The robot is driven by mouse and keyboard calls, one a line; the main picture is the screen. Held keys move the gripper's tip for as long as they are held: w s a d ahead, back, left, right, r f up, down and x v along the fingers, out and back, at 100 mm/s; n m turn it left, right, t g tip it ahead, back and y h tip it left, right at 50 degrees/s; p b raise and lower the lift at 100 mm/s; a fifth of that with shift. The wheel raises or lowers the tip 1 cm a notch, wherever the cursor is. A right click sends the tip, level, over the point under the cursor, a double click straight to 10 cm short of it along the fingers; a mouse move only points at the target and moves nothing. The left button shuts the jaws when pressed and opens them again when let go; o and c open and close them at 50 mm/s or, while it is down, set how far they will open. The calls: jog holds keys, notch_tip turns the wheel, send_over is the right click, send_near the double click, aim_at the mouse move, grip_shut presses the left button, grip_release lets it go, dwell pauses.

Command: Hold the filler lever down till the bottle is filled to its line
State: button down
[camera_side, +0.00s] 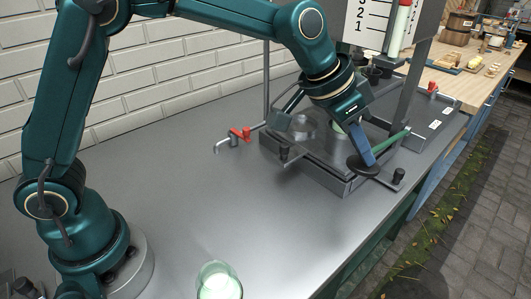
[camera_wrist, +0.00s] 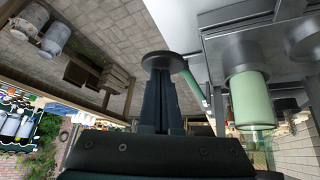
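The filler lever is a green rod (camera_side: 392,141) ending in a dark round pad (camera_side: 364,166). My gripper (camera_side: 364,155) points down at the pad, its tips at or very near it. In the wrist view, my gripper's fingers (camera_wrist: 162,72) are together with nothing between them, and the pad (camera_wrist: 165,58) lies at their tips. The lever's rod (camera_wrist: 194,88) runs off to the right. A pale green bottle (camera_wrist: 250,100) stands beside the lever in the wrist view. In the side view my gripper mostly hides it. Its fill line and level cannot be made out.
A pale glass vessel (camera_side: 218,283) stands at the front edge of the grey bench (camera_side: 270,225). A red-handled tap (camera_side: 240,134) is left of the filler tray. A numbered board (camera_side: 362,22) and a red-topped tube (camera_side: 400,28) stand behind. The bench between is clear.

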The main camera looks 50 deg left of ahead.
jog(key=shift+r, duration=3)
jog(key=s+a+r+n+t+y, duration=0.25)
jog(key=s+a+r, duration=0.35)
jog(key=s+a, duration=0.35)
jog(key=s+a+f+n+g, duration=0.1)
jog(key=s+a+f, duration=0.2)
jog(key=s+f, duration=0.2)
jog(key=s+a+f+n+g+y, duration=0.1)
jog(key=s+a+f+n, duration=0.1)
jog(key=s+f, duration=0.4)
jog(key=shift+s+a+f, duration=0.25)
jog(key=shift+s+a, duration=0.3)
jog(key=shift+s, duration=0.35)
